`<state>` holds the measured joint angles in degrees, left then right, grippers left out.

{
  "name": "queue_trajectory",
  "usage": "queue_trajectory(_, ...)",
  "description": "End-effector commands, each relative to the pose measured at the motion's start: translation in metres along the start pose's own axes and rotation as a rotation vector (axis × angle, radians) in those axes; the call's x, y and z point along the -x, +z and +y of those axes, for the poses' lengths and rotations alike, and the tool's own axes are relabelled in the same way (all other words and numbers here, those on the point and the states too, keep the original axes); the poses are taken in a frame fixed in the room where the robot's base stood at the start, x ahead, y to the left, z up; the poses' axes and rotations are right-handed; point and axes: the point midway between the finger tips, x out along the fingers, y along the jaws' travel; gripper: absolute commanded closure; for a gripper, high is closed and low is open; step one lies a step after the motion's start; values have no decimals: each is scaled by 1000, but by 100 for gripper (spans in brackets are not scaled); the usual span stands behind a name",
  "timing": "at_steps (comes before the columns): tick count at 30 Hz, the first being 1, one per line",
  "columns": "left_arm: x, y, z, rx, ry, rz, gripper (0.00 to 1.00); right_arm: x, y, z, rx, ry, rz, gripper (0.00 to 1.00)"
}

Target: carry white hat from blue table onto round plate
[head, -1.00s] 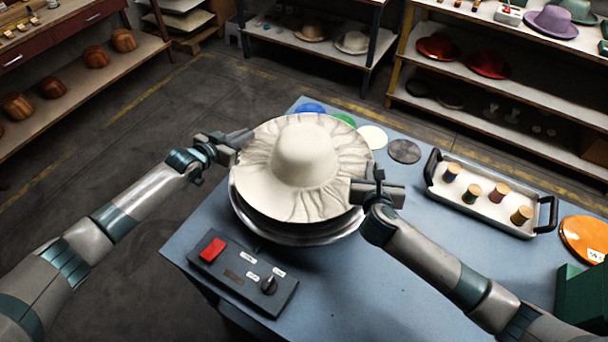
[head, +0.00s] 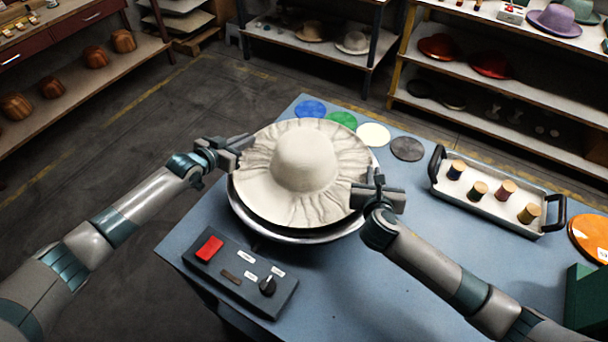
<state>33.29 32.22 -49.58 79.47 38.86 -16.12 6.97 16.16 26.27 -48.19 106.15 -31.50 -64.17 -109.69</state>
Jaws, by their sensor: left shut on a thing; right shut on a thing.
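The white hat (head: 305,163) has a round crown and a wide wrinkled brim. My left gripper (head: 240,147) is shut on the brim at its left side. My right gripper (head: 360,193) is shut on the brim at its right side. The hat is over the round plate (head: 262,230), whose metal rim and dark inner edge show below and left of the brim. Most of the plate is hidden under the hat. I cannot tell whether the brim touches it. The blue table (head: 340,270) is underneath.
A control box (head: 240,275) with a red button and a knob sits at the table's front left. Coloured discs (head: 342,121) lie behind the hat. A tray (head: 500,208) with thread spools and an orange disc (head: 590,236) are at right.

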Motion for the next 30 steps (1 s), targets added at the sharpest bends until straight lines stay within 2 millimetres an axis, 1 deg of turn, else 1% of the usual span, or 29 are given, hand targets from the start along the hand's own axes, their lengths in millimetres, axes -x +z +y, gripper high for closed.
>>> queue_trajectory(1,-2,5,-2,0,-2,-1,100,-3,-4,-2,0,-5,-1,100)
queue_trajectory(6,-5,13,-2,0,-2,-1,100,-6,-12,-2,0,-5,-1,100)
queue_trajectory(7,-3,10,-2,0,-2,-1,84,-5,-9,-2,0,-5,-1,85)
queue_trajectory(8,-3,9,-2,0,-2,-1,77,-4,-8,-2,0,-5,-1,78)
queue_trajectory(9,-3,9,-1,0,-2,-1,73,-4,-8,-2,0,-4,0,74)
queue_trajectory(18,-3,9,0,0,-1,0,73,-4,-9,-1,0,-1,0,74)
queue_trajectory(22,0,9,-1,0,-1,0,73,-4,-9,0,0,-1,0,74)
queue_trajectory(26,10,10,0,1,0,0,73,-4,-9,0,0,-1,0,74)
queue_trajectory(30,27,10,-1,0,-1,-1,73,-4,-9,0,0,0,0,74)
